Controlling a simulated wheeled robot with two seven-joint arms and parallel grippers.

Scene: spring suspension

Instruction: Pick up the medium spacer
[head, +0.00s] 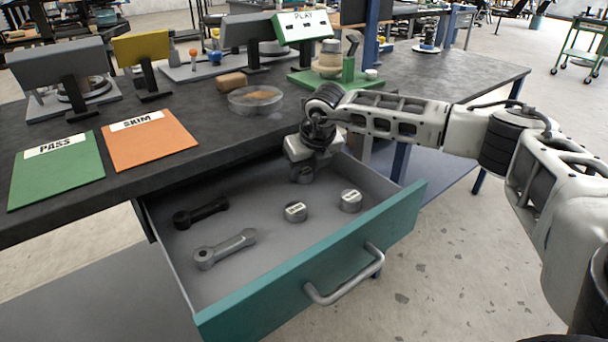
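Inside the open drawer are two short grey labelled cylinders that look like spacers, one near the middle (296,212) and one to its right (351,200). Their labels are too small to read, so I cannot tell which is the medium spacer. My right gripper (304,172) points down into the back of the drawer, behind these two. A dark grey rounded form shows at its fingertips. I cannot tell whether this is another spacer or part of the gripper, nor whether the fingers are open or shut. My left gripper is out of view.
The drawer (330,268) has a teal front and a bar handle (345,275). A black link (201,213) and a grey link (225,248) lie at its left. On the table above are a green PASS mat (57,172), an orange SKIM mat (149,141) and a clear round dish (255,99).

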